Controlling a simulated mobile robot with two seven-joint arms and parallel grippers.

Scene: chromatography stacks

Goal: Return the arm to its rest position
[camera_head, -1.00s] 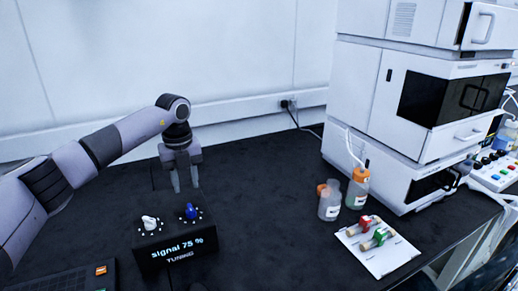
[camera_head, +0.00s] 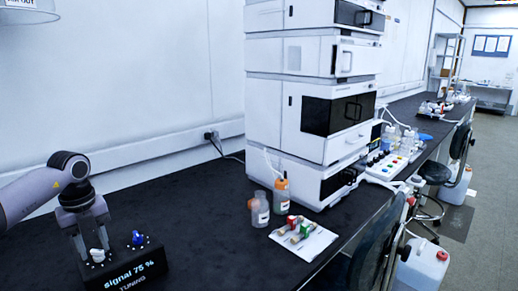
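My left arm comes in from the left edge. Its gripper (camera_head: 91,240) points down with its two fingers apart and nothing held between them. The gripper is close to the black tuning box (camera_head: 125,268), near the white knob (camera_head: 97,255); I cannot tell whether a finger touches it. The blue knob (camera_head: 138,237) is to the right of the gripper, apart from it. My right gripper is not in view.
A tall white chromatography stack (camera_head: 312,135) stands on the black bench (camera_head: 195,210). Two bottles with orange caps, one a bottle (camera_head: 281,198), stand before it, beside a white tray (camera_head: 303,240) of vials. Bench is clear between box and bottles.

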